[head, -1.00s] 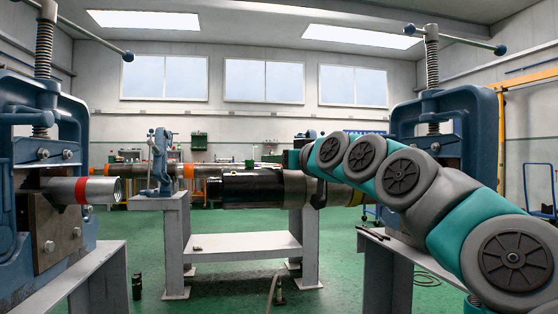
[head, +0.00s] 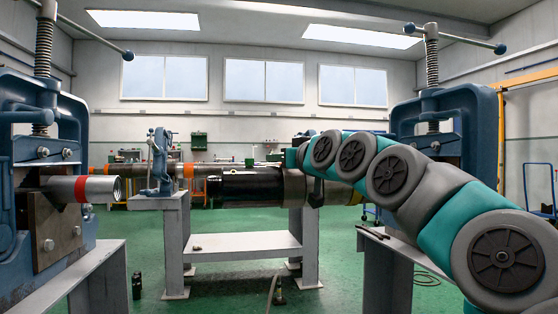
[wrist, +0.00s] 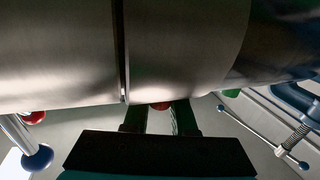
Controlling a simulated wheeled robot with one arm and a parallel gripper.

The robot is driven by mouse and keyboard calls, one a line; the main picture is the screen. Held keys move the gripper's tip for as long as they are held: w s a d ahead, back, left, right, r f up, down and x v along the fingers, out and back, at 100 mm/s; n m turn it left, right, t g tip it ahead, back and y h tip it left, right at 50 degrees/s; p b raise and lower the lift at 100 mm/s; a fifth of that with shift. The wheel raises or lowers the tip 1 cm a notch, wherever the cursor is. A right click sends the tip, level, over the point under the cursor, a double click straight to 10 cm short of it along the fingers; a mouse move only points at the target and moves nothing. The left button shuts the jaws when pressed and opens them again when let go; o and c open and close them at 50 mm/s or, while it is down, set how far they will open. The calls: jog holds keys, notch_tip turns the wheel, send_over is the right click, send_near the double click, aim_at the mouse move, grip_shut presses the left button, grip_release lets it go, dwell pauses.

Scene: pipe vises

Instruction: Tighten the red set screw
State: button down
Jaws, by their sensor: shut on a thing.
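In the wrist view a large metal pipe or collar (wrist: 185,45) fills the upper part, with a dark seam running down it. The screw's lower part is hidden. In the head view the dark pipe with its metal collar (head: 293,187) lies over the grey stand; my arm's end reaches it, and the fingers and screw cannot be made out.
Another red knob (wrist: 33,117) and a blue ball-ended handle (wrist: 37,158) show at left in the wrist view. Blue vises stand left (head: 20,215) and right (head: 478,130); the left one holds a red-banded pipe (head: 97,189).

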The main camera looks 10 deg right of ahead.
jog(key=shift+d+m+t+h+b, duration=0.15)
jog(key=shift+m+h, duration=0.3)
jog(key=shift+h, duration=0.2)
jog(key=shift+d+m+t+h+b, duration=0.1)
jog(key=shift+m+t+h+b, duration=0.05)
jog(key=shift+m+h, duration=0.4)
jog(key=c, duration=0.7)
grip_release()
jog(key=shift+c, duration=0.2)
jog(key=shift+s+d+p, duration=0.15)
jog(key=shift+s+d, duration=0.05)
jog(key=shift+s, duration=1.1)
jog(key=shift+s+d+p, duration=0.1)
jog(key=shift+s+d, duration=0.05)
jog(key=shift+s, duration=1.1)
jog(key=shift+s+d+p, duration=0.15)
jog(key=shift+s+d, duration=0.05)
jog(key=shift+s, duration=1.1)
